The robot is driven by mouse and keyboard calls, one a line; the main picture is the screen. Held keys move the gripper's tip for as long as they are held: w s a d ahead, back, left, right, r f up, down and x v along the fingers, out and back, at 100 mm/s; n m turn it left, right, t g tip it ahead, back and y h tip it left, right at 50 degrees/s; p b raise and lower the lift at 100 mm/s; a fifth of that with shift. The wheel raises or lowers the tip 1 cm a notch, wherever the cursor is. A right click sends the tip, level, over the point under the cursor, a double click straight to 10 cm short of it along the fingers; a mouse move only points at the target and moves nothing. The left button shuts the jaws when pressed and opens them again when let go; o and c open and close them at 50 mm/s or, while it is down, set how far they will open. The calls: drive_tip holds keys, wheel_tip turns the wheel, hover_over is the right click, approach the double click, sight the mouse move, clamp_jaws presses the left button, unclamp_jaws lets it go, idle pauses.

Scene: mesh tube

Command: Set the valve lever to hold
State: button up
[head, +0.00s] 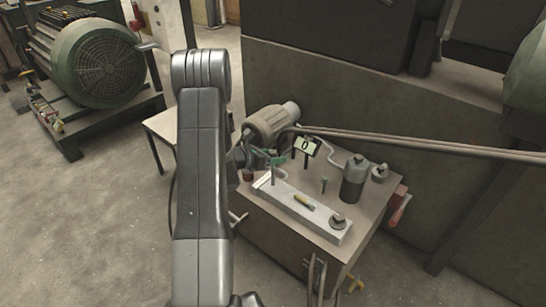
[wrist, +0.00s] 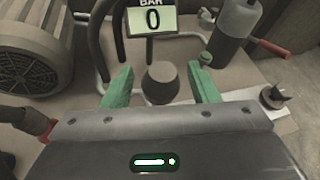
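My gripper (wrist: 161,87) has its two green fingers spread apart in the wrist view. A dark round knob (wrist: 160,82) shows between them, apart from both fingers; I cannot tell for sure that it is the valve lever's end. In the head view my arm hides most of the gripper, and a green piece (head: 277,161) beside it looks like a finger. A pale metal plate (head: 273,187) lies on the bench with a brass-coloured piece (head: 303,202) and a round knob (head: 337,220). A gauge display (wrist: 153,19) reads 0 BAR. No hold mark is readable.
A motor (head: 272,122) stands at the bench's back left. A grey canister (head: 354,181) and a short green-topped post (head: 324,184) stand to the right. Long pipes (head: 430,146) run behind the bench. Open floor (head: 110,220) lies at the left.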

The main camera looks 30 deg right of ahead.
drive_tip(key=shift+a, duration=0.1)
drive_tip(key=p+v, duration=0.2)
drive_tip(key=v, duration=1.1)
drive_tip(key=shift+a+r, duration=0.15)
drive_tip(key=shift+a, duration=0.1)
drive_tip(key=shift+s, duration=0.1)
drive_tip(key=b+x, duration=0.2)
drive_tip(key=x, duration=1.2)
drive_tip(key=shift+a, duration=0.2)
